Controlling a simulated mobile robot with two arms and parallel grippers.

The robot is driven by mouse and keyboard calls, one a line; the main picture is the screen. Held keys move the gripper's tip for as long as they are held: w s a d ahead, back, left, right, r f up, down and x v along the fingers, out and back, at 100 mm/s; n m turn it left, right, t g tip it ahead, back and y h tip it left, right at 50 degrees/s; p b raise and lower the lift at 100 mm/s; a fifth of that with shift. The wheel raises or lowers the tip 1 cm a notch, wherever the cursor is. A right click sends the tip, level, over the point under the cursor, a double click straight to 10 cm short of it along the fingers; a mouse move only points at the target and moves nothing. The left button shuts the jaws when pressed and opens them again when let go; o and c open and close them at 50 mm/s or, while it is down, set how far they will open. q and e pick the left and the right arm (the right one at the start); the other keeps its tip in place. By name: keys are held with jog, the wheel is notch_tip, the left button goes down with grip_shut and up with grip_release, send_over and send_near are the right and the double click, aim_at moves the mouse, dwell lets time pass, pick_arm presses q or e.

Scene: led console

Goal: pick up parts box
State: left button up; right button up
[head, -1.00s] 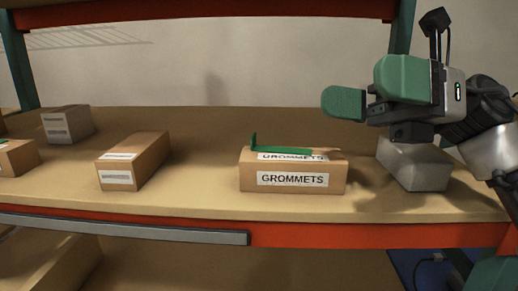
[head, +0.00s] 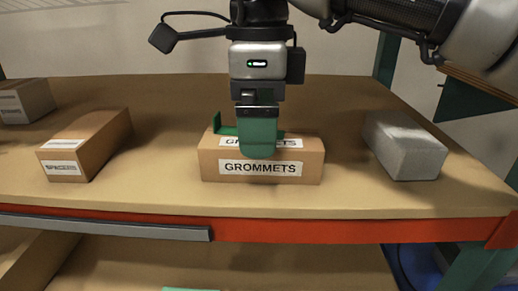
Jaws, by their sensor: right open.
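The parts box is a brown carton labelled GROMMETS (head: 307,167) on the shelf, in the middle of the head view. I cannot tell whether the finger touches the box. A green edge at the bottom of the picture may be part of my left gripper, but I cannot tell.
A grey box (head: 404,147) stands to the right with a gap. A brown carton (head: 92,146) stands to the left, and another box (head: 24,101) is at the far left. The shelf (head: 150,198) has an orange front beam (head: 300,230). Shelf space behind the box is clear.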

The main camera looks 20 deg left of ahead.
notch_tip(320, 180, down, 5)
jog(key=shift+w+d+f+p, duration=0.1)
jog(key=shift+w+d+p, duration=0.05)
jog(key=shift+p, duration=0.35)
jog(key=shift+c, duration=1)
jog(key=c, duration=0.9)
jog(key=shift+o, duration=0.2)
jog(key=shift+r, duration=0.2)
